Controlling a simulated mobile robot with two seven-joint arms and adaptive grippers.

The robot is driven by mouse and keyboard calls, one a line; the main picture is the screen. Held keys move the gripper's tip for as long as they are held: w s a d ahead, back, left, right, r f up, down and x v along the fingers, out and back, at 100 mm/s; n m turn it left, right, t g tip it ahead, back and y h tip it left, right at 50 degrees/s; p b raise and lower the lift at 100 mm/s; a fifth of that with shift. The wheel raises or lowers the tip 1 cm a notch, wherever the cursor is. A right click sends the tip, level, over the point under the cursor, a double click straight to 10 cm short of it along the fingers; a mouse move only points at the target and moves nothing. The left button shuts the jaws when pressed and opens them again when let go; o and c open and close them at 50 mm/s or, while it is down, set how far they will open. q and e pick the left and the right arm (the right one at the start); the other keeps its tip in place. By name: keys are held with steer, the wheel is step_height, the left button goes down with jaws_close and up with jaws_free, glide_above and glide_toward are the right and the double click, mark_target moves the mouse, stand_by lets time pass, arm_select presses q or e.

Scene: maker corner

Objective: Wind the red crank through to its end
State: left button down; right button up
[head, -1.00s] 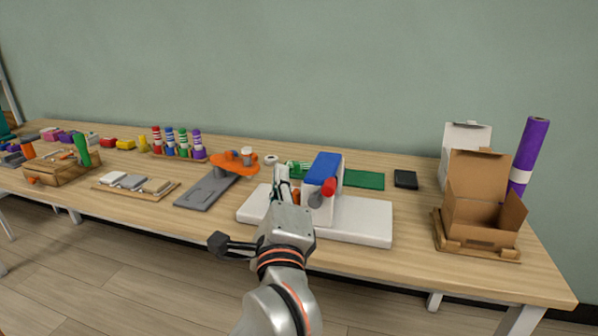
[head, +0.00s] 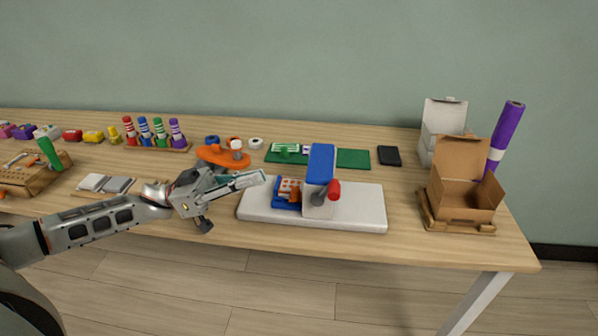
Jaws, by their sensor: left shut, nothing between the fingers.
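The red crank (head: 334,190) is a red handle on a grey arm at the right side of a white and blue machine (head: 320,168). The machine stands on a white base board (head: 358,206). A blue piece with an orange and white pattern (head: 288,192) sits on the base just left of the machine. My left gripper (head: 262,177) is shut and empty. It points right, left of the blue piece and well apart from the crank. My right gripper is not in view.
A green mat (head: 353,158) and a black pad (head: 389,155) lie behind the machine. An open cardboard box (head: 465,195) stands to the right. The table between base and box is clear.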

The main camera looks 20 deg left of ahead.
arm_select(q)
steer(key=a+f+y, duration=0.1)
steer(key=f, duration=0.1)
steer(key=p, duration=0.1)
glide_toward(329, 189)
step_height(329, 189, up, 5)
steer(key=w+d, duration=0.1)
steer(key=d, duration=0.2)
steer(key=d+f, duration=0.1)
steer(key=w+d+f, duration=0.1)
steer(key=shift+d+f+m, duration=0.25)
steer(key=shift+d+m, duration=0.15)
steer(key=shift+w+d+f, duration=0.15)
steer(key=shift+w+d, duration=0.05)
steer(key=shift+d, duration=0.45)
